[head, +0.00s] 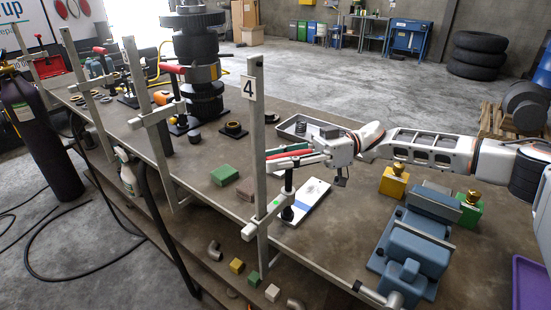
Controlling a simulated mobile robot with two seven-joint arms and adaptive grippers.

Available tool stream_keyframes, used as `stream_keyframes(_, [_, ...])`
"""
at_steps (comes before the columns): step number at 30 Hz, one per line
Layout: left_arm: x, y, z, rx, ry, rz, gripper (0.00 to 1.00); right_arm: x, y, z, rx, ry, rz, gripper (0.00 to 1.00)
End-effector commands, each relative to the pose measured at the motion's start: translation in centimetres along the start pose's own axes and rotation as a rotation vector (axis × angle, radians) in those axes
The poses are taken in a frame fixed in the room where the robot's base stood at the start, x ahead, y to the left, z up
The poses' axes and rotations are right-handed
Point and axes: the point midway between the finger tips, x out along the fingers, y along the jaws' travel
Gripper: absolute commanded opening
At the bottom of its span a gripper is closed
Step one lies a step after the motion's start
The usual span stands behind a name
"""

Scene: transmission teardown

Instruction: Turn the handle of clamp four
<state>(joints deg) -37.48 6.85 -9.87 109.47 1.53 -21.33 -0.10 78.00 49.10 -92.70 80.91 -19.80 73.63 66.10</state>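Clamp four stands at the table's near edge, with a tall grey post (260,190) bearing a "4" label (248,88). Its bar (268,218) reaches right to a dark vertical spindle (288,200). A red handle (290,161) shows above the spindle, pointing left towards the post. My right gripper (296,155) comes in from the right, its fingers at the red handle. The fingers overlap the handle in view, so I cannot tell whether they grip it or only lie around it. My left gripper is not in view.
A white-and-blue plate (306,203) lies under the clamp. A grey tray (291,122) with parts lies behind my gripper. A blue vise (413,245), a yellow block (393,183) and a green block (468,212) stand right. Similar clamps and a gear stack (198,75) stand left.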

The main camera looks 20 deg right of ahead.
Motion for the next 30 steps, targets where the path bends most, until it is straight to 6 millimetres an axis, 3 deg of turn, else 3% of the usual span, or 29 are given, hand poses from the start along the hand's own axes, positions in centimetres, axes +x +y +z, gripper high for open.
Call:
stream_keyframes(1, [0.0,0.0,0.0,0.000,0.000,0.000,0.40,0.0,0.0,0.0,0.000,0.000,0.000,0.16])
stream_keyframes(3, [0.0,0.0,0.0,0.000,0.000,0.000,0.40,0.0,0.0,0.0,0.000,0.000,0.000,0.00])
stream_keyframes(11, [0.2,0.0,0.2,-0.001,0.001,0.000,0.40,0.0,0.0,0.0,-0.002,-0.001,-0.015,0.00])
stream_keyframes(22, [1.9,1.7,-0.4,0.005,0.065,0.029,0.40,0.0,-0.5,0.4,-0.007,-0.038,-0.205,0.00])
stream_keyframes(30, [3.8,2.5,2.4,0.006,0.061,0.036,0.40,-0.1,-0.9,0.6,-0.006,-0.064,-0.339,0.00])
